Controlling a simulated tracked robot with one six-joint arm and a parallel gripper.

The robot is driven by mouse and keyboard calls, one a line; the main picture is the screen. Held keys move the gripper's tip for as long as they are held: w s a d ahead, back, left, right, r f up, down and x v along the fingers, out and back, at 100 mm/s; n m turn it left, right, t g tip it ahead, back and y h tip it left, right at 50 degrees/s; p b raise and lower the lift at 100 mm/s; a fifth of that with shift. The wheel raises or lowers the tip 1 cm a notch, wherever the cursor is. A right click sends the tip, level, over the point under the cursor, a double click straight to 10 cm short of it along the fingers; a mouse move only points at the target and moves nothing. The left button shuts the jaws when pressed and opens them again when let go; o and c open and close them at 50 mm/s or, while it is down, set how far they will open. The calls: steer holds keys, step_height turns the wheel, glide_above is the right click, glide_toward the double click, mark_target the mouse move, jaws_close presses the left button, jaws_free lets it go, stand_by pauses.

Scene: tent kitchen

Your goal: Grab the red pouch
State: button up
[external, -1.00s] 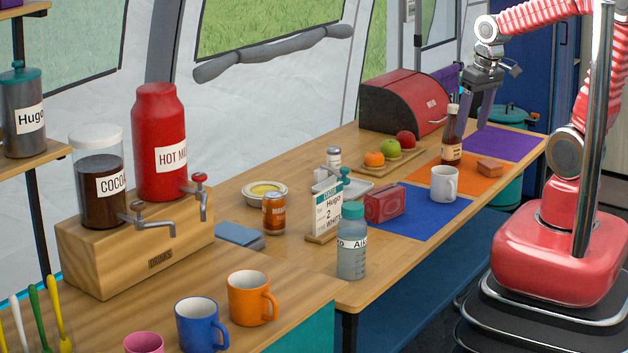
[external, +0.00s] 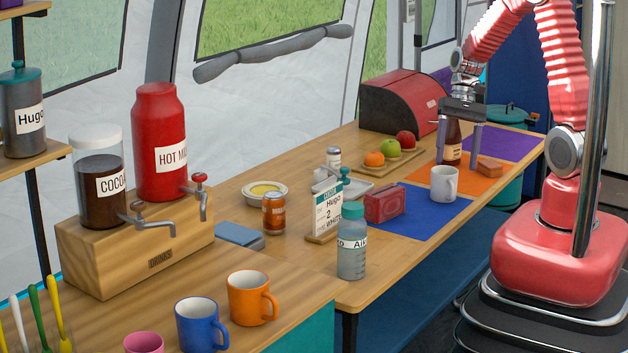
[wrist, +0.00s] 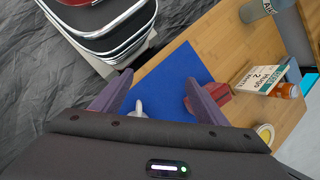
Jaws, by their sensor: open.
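In the wrist view the pouch (wrist: 222,92) is partly hidden by my right-hand finger. My gripper (external: 458,153) is open, pointing down over the far part of the table, to the right of and beyond the pouch. The dark bottle (external: 452,150) appears between its fingers in the external view; I cannot tell if they are around it. The wrist view shows my open gripper (wrist: 160,82) with the blue mat beyond.
An orange mat (external: 474,187) holds the bottle and a brown block (external: 489,168). The fruit board (external: 400,163) and red bread box (external: 400,103) stand behind. A sign (external: 327,212), can (external: 274,213) and water bottle (external: 352,245) stand left of the pouch. The blue mat's front is clear.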

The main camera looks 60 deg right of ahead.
mark_target(386, 189)
steer(key=w+f+m+y, duration=0.2)
steer(key=f, duration=0.1)
steer(key=w+d+f+m+t+y, duration=0.1)
steer(key=w+f+m+y, duration=0.1)
steer(key=w+f+m, duration=0.1)
steer(key=w+d+f+m+y, duration=0.1)
steer(key=w+f+m+y, duration=0.1)
steer(key=f, duration=0.1)
steer(key=shift+w+d+m+t, duration=0.15)
steer(key=shift+w+m+t, duration=0.15)
steer(key=shift+m+t, duration=0.1)
steer(key=w+m+y, duration=0.1)
steer(key=w, duration=0.1)
steer(key=shift+w+m+t, duration=0.3)
steer(key=shift+w+t, duration=0.05)
steer(key=shift+t, duration=0.05)
steer(key=shift+m+t+y, duration=0.7)
steer(key=shift+m+y, duration=0.1)
steer(key=shift+m, duration=0.1)
steer(key=w+r, duration=0.3)
steer(key=shift+w+r, duration=0.1)
steer(key=shift+r, duration=0.3)
steer(key=x, duration=0.8)
steer(key=shift+a+f, duration=0.25)
steer(key=shift+a, duration=0.05)
